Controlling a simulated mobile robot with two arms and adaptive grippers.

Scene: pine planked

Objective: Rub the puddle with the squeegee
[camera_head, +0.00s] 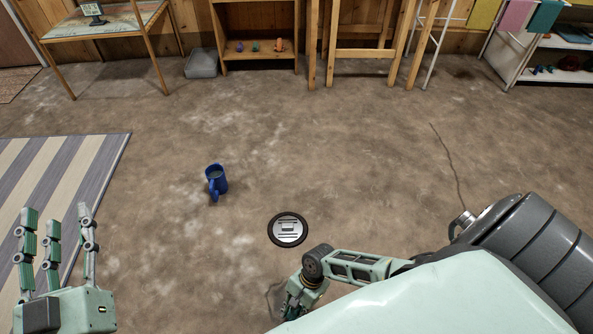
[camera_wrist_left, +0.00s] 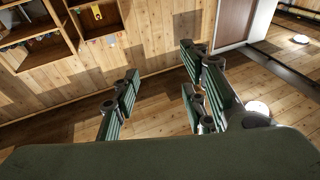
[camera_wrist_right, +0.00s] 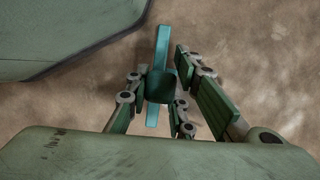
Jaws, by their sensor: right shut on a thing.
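The squeegee shows in the right wrist view as a long light-teal bar (camera_wrist_right: 162,48) with a dark teal block at its middle, between my right fingers. My right gripper (camera_wrist_right: 158,98) is shut on it. In the head view my right gripper (camera_head: 298,298) is low at the bottom centre, close over the floor, partly hidden by my own body; the squeegee cannot be made out there. My left gripper (camera_head: 57,222) is open and empty at the lower left, fingers pointing up. I cannot make out the puddle clearly; a faint darker floor mark shows beside my right gripper.
A striped rug (camera_head: 95,160) is at the left. A table, shelf, wooden frame and rack line the back. The middle floor is largely clear.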

